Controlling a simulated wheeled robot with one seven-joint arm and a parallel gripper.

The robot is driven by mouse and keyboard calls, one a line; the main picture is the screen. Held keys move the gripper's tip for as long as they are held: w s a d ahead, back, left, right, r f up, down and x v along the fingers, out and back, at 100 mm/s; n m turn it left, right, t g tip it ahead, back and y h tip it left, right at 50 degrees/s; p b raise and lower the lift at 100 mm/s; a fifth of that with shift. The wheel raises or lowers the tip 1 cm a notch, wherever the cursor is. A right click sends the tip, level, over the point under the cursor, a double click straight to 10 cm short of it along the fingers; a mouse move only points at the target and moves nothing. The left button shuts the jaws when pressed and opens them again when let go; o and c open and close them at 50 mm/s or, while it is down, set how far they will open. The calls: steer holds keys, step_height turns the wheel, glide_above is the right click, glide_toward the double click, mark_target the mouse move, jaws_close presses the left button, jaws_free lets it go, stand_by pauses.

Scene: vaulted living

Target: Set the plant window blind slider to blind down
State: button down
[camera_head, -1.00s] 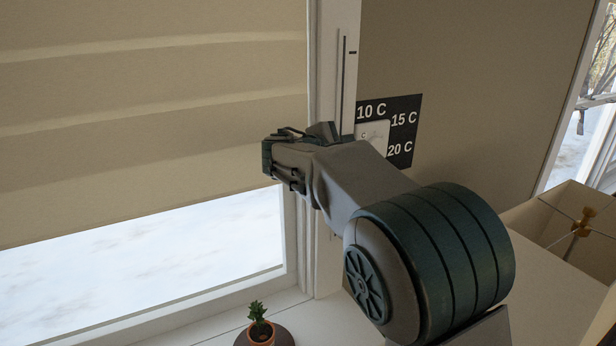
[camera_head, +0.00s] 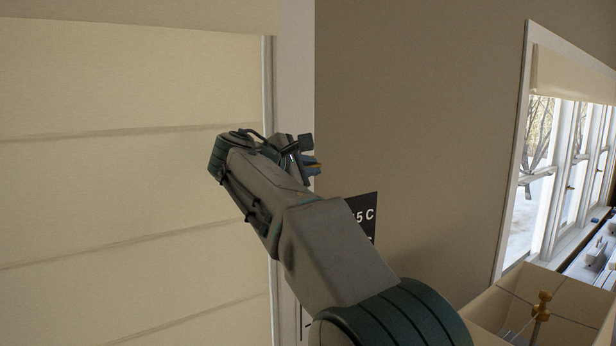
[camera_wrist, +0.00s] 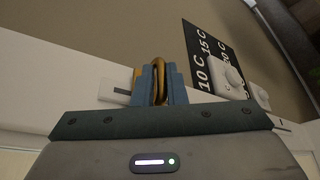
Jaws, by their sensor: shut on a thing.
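The beige blind (camera_head: 130,190) covers the window at the left in the head view, down to the picture's bottom edge; its lower hem is out of view. My gripper (camera_head: 311,165) is at the white window frame (camera_head: 297,90) beside the blind. In the wrist view the gripper's blue fingers (camera_wrist: 158,86) are shut on a brass-coloured loop, which looks like the slider handle (camera_wrist: 158,72). A pale plate with a dark mark (camera_wrist: 116,91) shows just left of the fingers. The slider's track is mostly hidden behind my arm in the head view.
A black temperature panel (camera_head: 366,212) is on the wall right of the frame, partly behind my arm; its white dial (camera_wrist: 228,77) shows in the wrist view. A second window (camera_head: 545,150) is farther right.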

steer(key=shift+d+r, duration=0.15)
steer(key=shift+r, duration=0.15)
steer(key=c, duration=1.6)
jaws_free()
steer(key=shift+o, duration=0.4)
steer(key=shift+w+d+f, duration=0.1)
steer(key=shift+w, duration=0.1)
steer(key=shift+s+a, duration=0.45)
steer(key=shift+a, duration=0.05)
steer(key=b+v, duration=0.2)
steer(key=v, duration=1)
steer(key=shift+s+b, duration=0.3)
steer(key=shift+b, duration=0.1)
